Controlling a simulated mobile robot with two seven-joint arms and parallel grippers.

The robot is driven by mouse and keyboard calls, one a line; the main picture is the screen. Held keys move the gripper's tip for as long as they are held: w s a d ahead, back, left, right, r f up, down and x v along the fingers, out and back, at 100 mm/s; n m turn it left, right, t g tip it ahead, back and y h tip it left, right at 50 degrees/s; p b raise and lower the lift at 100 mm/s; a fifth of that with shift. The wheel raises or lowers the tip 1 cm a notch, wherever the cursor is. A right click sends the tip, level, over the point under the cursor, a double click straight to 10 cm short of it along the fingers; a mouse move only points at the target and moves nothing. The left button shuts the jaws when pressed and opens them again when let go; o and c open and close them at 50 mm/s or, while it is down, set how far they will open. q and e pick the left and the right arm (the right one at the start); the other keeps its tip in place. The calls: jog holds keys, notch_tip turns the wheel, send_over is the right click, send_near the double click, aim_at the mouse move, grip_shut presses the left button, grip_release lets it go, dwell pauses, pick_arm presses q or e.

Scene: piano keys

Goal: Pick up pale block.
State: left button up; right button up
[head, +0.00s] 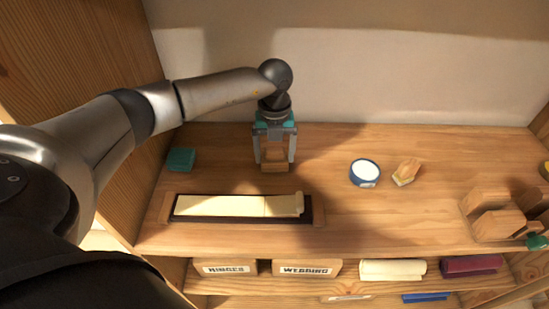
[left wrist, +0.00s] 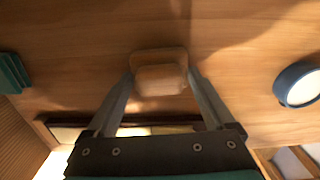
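A light-brown wooden block (head: 274,168) stands on the shelf top near the back wall. It also shows in the left wrist view (left wrist: 160,78). My left gripper (head: 274,160) points down over it with its two fingers wide apart, one on each side of the block. Any gap between fingers and block is too small to make out clearly. A paler, angled wooden block (head: 407,169) lies to the right, beyond the round tin. My right gripper is not in view.
A dark tray (head: 312,208) with cream keys (head: 235,205) lies in front of the gripper. A teal block (head: 181,159) is at left, a blue tin (head: 365,172) at right. Brown blocks (head: 492,210) stand far right. Labelled boxes (head: 306,269) are below.

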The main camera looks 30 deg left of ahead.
aim_at(275, 150)
pick_arm(q)
jog(key=c, duration=0.9)
jog(key=shift+r, duration=0.2)
notch_tip(275, 150, up, 10)
jog(key=shift+f+p, duration=0.15)
jog(key=shift+p, duration=0.45)
